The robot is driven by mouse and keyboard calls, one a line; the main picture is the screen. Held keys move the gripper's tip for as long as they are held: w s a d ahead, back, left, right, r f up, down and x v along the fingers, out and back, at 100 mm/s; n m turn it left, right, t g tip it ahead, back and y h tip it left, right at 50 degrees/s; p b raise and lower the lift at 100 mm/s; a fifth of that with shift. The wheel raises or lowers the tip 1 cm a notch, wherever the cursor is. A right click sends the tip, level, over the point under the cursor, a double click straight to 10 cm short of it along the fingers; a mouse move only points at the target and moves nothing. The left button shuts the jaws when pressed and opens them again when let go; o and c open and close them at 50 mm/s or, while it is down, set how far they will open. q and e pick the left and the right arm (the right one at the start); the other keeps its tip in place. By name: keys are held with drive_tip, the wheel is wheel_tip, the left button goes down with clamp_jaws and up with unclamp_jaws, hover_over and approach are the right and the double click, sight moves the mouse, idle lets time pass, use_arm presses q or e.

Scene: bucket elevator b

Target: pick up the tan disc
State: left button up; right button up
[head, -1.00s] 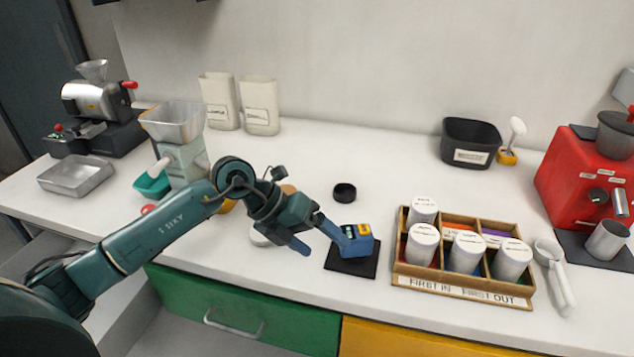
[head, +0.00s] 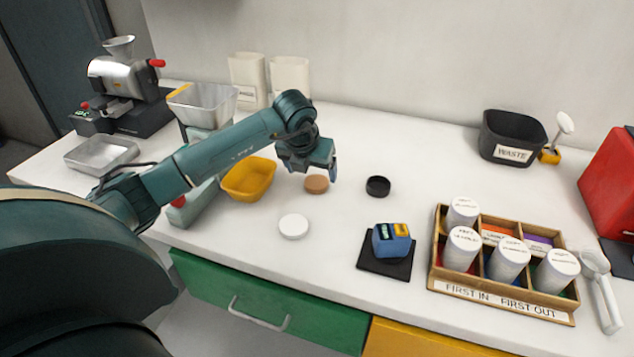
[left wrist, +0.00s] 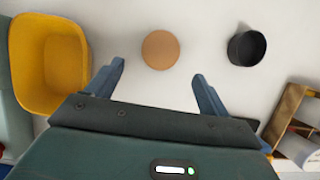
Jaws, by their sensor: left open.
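The tan disc (head: 316,184) lies flat on the white counter, between the yellow bin and a black round cup. It also shows whole in the left wrist view (left wrist: 160,49), a little beyond the fingertips and between their lines. My left gripper (head: 322,178) is open and empty, pointing down close to the disc; in the left wrist view its two blue fingers (left wrist: 158,70) stand apart. I cannot tell its exact height above the counter. My right gripper is not in view.
The yellow bin (head: 248,180) is left of the disc, the black cup (head: 378,186) right. A white disc (head: 293,226) lies nearer the front edge. A blue device (head: 391,240) sits on a black pad. A wooden rack (head: 503,297) of white canisters stands at right.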

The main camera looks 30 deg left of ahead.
sight(316, 182)
use_arm(q)
drive_tip(key=x, duration=0.2)
drive_tip(key=p+x, duration=0.1)
drive_tip(key=x, duration=0.2)
drive_tip(key=shift+w+a+f, duration=0.1)
drive_tip(key=shift+w+f, duration=0.1)
drive_tip(key=shift+w, duration=0.25)
drive_tip(key=c, duration=1.1)
drive_tip(key=shift+r, duration=0.1)
